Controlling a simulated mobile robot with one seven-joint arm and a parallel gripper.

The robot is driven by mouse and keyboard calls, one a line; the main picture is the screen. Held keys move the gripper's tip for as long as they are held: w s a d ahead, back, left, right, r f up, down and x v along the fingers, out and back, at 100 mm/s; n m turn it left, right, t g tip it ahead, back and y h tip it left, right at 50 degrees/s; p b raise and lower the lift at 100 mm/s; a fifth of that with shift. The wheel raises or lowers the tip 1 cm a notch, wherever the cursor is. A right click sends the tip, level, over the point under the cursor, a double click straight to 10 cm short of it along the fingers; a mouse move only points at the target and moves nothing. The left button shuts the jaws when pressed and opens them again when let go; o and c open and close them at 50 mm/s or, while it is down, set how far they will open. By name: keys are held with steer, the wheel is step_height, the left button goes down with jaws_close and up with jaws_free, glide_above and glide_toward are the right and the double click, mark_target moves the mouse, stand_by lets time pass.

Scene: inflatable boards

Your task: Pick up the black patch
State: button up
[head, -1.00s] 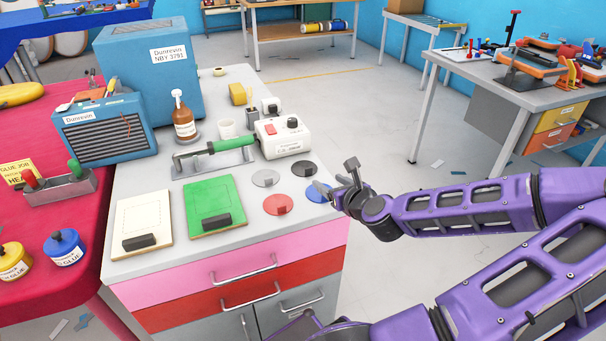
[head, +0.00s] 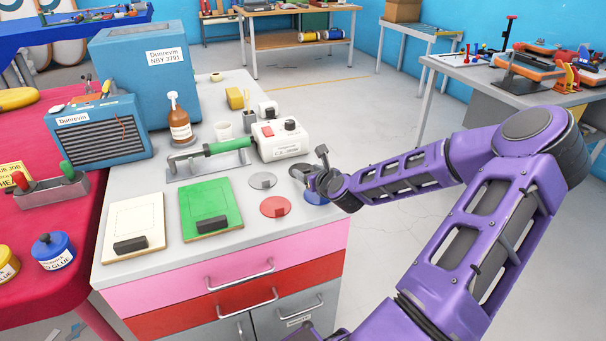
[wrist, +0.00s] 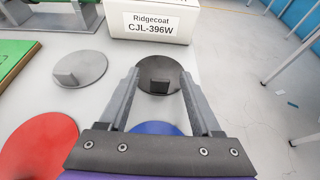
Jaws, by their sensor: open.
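The black patch (wrist: 152,69) is a dark disc with a small block-like tab (wrist: 159,86) standing on it. It lies on the grey worktop in front of the white box. In the wrist view my gripper (wrist: 160,75) is open, with its two fingers on either side of the tab and nothing held between them. In the head view my gripper (head: 311,163) is over the right edge of the worktop and largely hides the black patch. I cannot tell whether the fingers have come down to tab height.
A grey patch (head: 263,180), a red patch (head: 275,207) and a blue patch (head: 314,198) lie close by. The white control box (head: 284,146) stands just behind. Green (head: 206,199) and cream (head: 134,222) boards lie to the left. Open floor is on the right.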

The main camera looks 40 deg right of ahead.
steer(key=shift+w+d+f, duration=0.15)
steer(key=shift+w+f, duration=0.1)
steer(key=shift+w, duration=0.4)
jaws_close()
step_height(320, 180, up, 10)
steer(key=p, duration=0.2)
steer(key=shift+p, duration=0.3)
